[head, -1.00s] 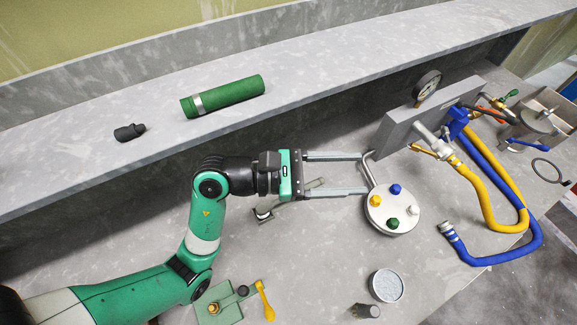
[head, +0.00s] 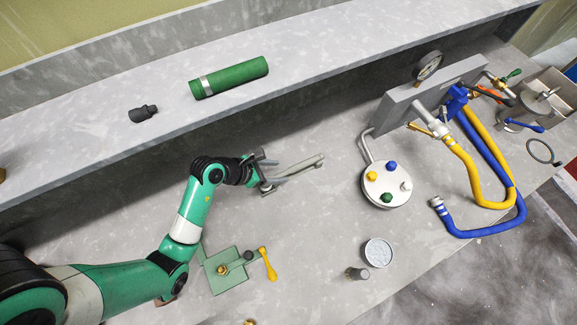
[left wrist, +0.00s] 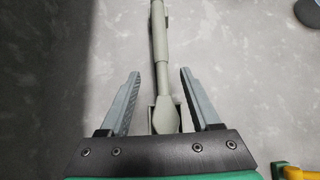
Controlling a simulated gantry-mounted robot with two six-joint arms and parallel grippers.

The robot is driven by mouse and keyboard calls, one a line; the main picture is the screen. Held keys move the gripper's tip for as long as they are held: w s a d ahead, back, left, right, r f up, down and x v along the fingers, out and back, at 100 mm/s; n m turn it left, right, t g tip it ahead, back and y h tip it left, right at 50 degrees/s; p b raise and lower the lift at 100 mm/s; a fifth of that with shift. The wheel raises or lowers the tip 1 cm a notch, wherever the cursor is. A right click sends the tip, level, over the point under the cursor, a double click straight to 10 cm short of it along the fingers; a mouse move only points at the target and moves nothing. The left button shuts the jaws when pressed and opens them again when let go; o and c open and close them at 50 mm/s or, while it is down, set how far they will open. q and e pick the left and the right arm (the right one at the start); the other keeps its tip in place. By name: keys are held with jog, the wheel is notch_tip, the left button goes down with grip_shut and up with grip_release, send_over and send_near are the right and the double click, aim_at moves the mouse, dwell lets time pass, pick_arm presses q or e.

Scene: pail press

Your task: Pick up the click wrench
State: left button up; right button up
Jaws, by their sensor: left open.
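The click wrench (head: 304,166) is a long grey-green tool lying on the grey bench in the head view. My left gripper (head: 274,172) is at its near-left end. In the left wrist view the wrench (left wrist: 162,52) runs away from the camera, with its wider end between the two fingers of my left gripper (left wrist: 160,74). Both fingers are apart, with a gap to the wrench on each side. How high the fingers are above the bench is hard to tell. My right gripper is not in view.
A round fixture (head: 385,190) with coloured knobs stands right of the wrench. A green vise-like block (head: 232,270) with a yellow lever is in front. A green cylinder (head: 229,78) and a black fitting (head: 143,113) lie on the raised shelf. Hoses (head: 485,165) are at right.

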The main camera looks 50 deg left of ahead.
aim_at(289, 170)
pick_arm(q)
jog(key=x, duration=0.1)
jog(key=b+x, duration=0.1)
jog(key=x, duration=0.1)
jog(key=b+x, duration=0.1)
jog(key=x, duration=0.1)
jog(key=shift+w+d+r, duration=0.25)
jog(key=shift+w, duration=0.1)
grip_shut()
jog(key=shift+r, duration=0.1)
